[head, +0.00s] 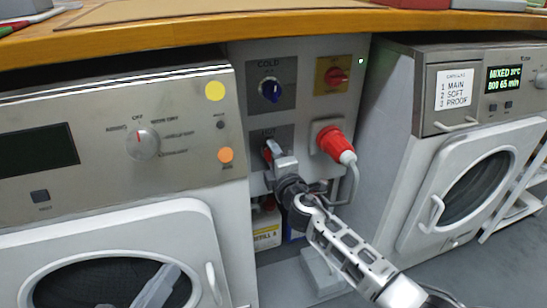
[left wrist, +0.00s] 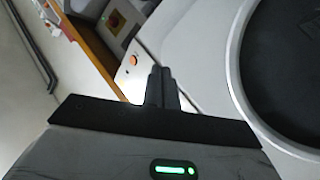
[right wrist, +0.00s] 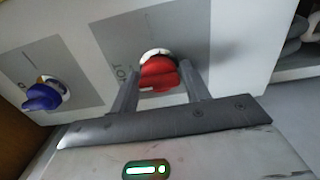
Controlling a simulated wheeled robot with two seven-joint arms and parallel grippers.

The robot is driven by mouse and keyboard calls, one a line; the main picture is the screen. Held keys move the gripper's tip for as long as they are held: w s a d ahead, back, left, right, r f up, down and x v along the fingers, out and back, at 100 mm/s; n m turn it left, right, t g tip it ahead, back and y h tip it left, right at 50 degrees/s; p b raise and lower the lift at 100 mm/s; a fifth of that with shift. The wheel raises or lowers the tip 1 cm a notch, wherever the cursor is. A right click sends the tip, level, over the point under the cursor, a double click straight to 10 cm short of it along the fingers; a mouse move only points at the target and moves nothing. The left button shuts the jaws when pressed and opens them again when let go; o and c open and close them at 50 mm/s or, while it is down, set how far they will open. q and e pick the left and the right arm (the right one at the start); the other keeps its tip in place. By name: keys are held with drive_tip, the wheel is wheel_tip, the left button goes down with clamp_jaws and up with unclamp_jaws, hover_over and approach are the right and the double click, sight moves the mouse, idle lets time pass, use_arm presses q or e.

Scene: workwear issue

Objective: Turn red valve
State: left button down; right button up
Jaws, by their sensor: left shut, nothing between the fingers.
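The red valve (right wrist: 160,73) is a red knob on the grey HOT plate, large in the right wrist view. In the head view my right gripper (head: 276,154) hides most of it. The two fingers of my right gripper (right wrist: 160,84) stand apart, one on each side of the knob. I cannot tell whether they touch it. My left gripper (left wrist: 160,72) is shut and empty, in front of the left washing machine and away from the valve.
The blue COLD valve (head: 270,90) sits above the HOT plate. A red plug (head: 334,144) with a cable and a red-and-yellow switch (head: 335,76) are to the right. Washing machines (head: 60,180) (head: 410,210) flank the panel. A wooden worktop (head: 200,28) overhangs it.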

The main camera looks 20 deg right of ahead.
drive_tip(key=shift+o, duration=1.2)
drive_tip(key=shift+s, duration=0.2)
use_arm(q)
drive_tip(key=shift+a+f+m+g+y+p, duration=0.3)
drive_tip(key=shift+f+m+y+p, duration=0.15)
drive_tip(key=shift+p, duration=0.7)
use_arm(e)
drive_tip(key=s, duration=1.5)
drive_tip(key=shift+s+d, duration=0.3)
use_arm(q)
drive_tip(key=shift+r, duration=0.15)
